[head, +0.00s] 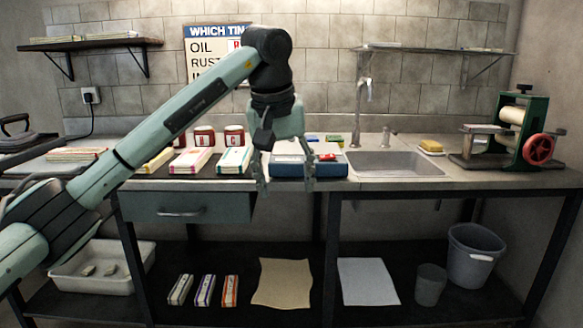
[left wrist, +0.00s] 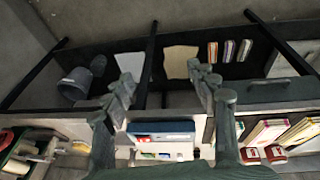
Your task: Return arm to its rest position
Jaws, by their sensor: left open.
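My left arm comes in from the left in the head view, reaches up, and bends down at the wrist. My left gripper (head: 285,182) hangs pointing down in front of the counter's front edge, with its fingers apart and nothing between them. It overlaps the left part of a blue box (head: 330,168) on the counter in the picture. In the left wrist view, the open fingers (left wrist: 168,88) reach up from below, with the blue box (left wrist: 160,127) between them in the picture. Several folded cloths with coloured bands (head: 234,160) lie on the counter, left of the gripper. My right gripper is not in view.
Right of the box are a sink (head: 395,163) and a green roller machine with a red wheel (head: 515,135). Below, a tan cloth (head: 283,282), a white cloth (head: 366,281), a bucket (head: 473,256) and a white tub (head: 66,283) are on the lower shelf.

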